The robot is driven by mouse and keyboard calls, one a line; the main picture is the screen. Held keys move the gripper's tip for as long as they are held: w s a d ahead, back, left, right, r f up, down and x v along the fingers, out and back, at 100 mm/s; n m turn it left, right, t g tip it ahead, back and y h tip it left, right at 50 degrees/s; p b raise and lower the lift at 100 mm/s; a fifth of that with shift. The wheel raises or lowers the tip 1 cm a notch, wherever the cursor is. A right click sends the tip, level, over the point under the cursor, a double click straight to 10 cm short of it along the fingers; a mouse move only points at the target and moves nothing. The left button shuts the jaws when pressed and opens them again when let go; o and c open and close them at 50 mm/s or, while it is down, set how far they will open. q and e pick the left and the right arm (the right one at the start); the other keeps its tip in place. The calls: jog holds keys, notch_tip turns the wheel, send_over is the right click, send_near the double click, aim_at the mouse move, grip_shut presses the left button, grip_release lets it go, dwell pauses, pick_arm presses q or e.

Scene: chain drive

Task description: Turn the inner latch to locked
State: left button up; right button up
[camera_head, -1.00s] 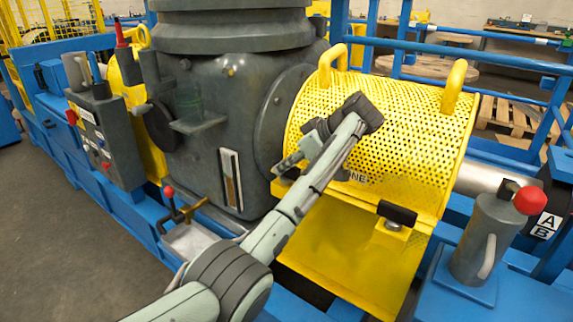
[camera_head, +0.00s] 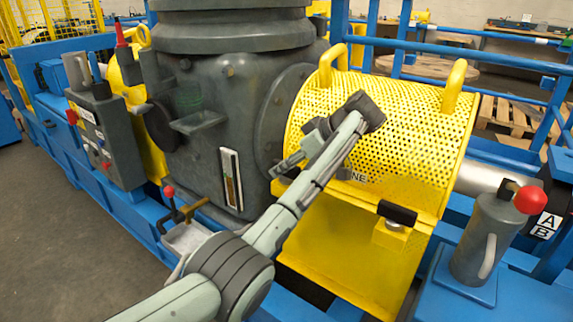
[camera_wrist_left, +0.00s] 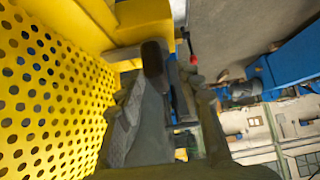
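My left gripper (camera_head: 280,168) is at the left edge of the perforated yellow guard (camera_head: 405,115), near the large dark grey housing. In the left wrist view, my left gripper's two grey fingers (camera_wrist_left: 165,95) stand apart. A dark upright handle (camera_wrist_left: 153,60), apparently the inner latch, shows between them on a yellow part. It is close to the left finger, with a gap to the right one. Contact cannot be told. A second latch with a black handle (camera_head: 397,212) sits at the guard's lower right. My right gripper is not in view.
A grey cylinder with a red knob (camera_head: 528,200) stands at the right on the blue frame. A grey control box (camera_head: 105,135) and a red-knobbed lever (camera_head: 169,191) are at the left. Yellow loop handles (camera_head: 455,85) rise from the guard.

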pick_arm(q)
notch_tip(320, 180, up, 10)
dwell(0.6)
jog(key=shift+d, duration=0.1)
